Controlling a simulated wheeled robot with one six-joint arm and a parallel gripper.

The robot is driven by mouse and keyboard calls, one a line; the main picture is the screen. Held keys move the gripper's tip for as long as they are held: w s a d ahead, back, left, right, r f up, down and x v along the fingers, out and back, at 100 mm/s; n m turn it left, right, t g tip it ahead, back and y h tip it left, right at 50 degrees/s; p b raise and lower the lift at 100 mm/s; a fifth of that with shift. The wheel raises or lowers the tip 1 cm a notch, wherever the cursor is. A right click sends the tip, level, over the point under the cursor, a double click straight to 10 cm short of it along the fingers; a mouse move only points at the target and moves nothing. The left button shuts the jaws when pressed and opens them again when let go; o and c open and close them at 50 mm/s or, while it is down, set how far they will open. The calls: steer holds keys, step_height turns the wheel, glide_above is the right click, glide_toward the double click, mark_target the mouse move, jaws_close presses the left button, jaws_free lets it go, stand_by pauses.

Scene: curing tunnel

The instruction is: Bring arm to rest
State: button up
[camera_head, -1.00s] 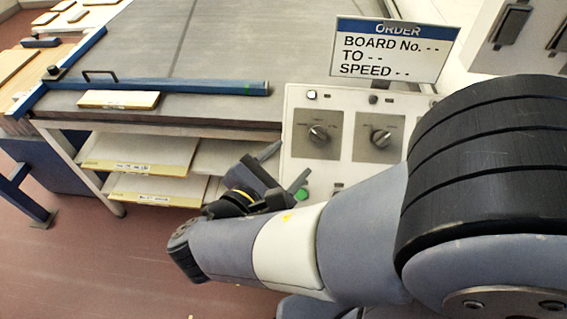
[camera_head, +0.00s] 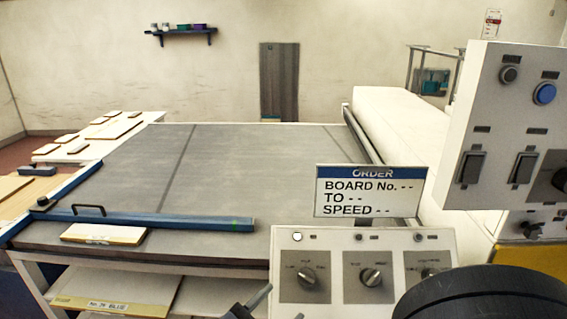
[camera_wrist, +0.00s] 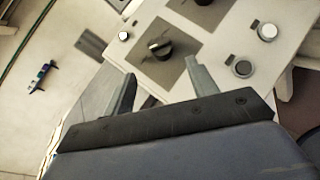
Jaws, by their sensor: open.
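My gripper (camera_wrist: 160,88) is open and empty in the wrist view, its two grey fingers spread apart. The control panel (camera_wrist: 215,45) with a dark knob (camera_wrist: 158,47) and round buttons shows beyond the fingers. I cannot tell the exact gap to the panel. In the head view only a small part of my gripper (camera_head: 250,303) shows at the bottom edge, in front of the panel (camera_head: 330,240). A dark rounded part of my arm fills the bottom right corner. The rest of my arm is out of view.
An order sign (camera_head: 370,191) stands above the panel, its values blank dashes. A grey conveyor table (camera_head: 240,165) with a blue bar (camera_head: 160,219) lies behind. A switch box (camera_head: 510,125) stands at right. Boards (camera_head: 103,234) lie at the left front.

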mark_target(304, 279)
steer(key=p+x, duration=0.1)
steer(key=x, duration=0.8)
steer(key=shift+s, duration=0.1)
